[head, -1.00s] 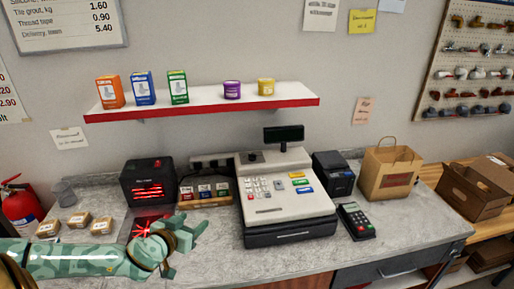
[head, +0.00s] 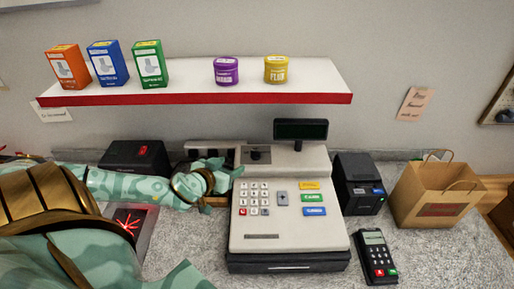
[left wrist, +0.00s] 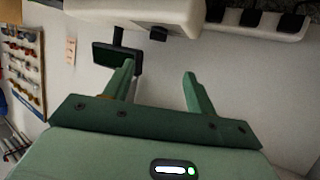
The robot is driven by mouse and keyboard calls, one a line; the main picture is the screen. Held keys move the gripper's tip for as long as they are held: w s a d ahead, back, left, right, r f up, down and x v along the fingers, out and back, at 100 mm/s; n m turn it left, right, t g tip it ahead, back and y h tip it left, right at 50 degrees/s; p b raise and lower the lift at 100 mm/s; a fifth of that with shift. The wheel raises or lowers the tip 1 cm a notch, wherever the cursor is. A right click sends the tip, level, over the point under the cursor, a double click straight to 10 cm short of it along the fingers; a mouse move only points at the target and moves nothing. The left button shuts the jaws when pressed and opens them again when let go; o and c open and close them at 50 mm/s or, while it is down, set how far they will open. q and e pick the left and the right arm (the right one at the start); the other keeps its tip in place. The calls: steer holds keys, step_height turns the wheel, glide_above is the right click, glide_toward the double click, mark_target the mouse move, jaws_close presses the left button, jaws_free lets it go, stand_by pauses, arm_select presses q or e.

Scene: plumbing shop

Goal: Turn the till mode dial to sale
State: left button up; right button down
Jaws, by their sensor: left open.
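The till (head: 285,215) stands on the counter with its keypad and coloured keys facing me. Its mode dial, a small black knob (head: 257,155), sits on the raised back part at the left. Its markings are too small to read. My left gripper (head: 232,171) is open and empty, just left of the till and short of the dial. In the left wrist view my open fingers (left wrist: 158,72) point toward the till's pale body (left wrist: 140,14), with the dark knob (left wrist: 158,33) beyond the gap between them. My right gripper is out of view.
The till's display (head: 301,130) rises behind and right of the dial. A red-edged shelf (head: 200,96) with boxes and tins hangs above. A printer (head: 359,184), a card terminal (head: 377,257) and a paper bag (head: 436,195) stand to the right.

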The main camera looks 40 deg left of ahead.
arm_select(q)
glide_toward(255, 152)
steer(key=x, duration=0.8)
steer(key=shift+w+b, duration=0.1)
steer(key=shift+b, duration=0.2)
steer(key=shift+w+f, duration=0.2)
steer(key=shift+w, duration=0.15)
steer(key=shift+s, duration=0.1)
steer(key=c, duration=1)
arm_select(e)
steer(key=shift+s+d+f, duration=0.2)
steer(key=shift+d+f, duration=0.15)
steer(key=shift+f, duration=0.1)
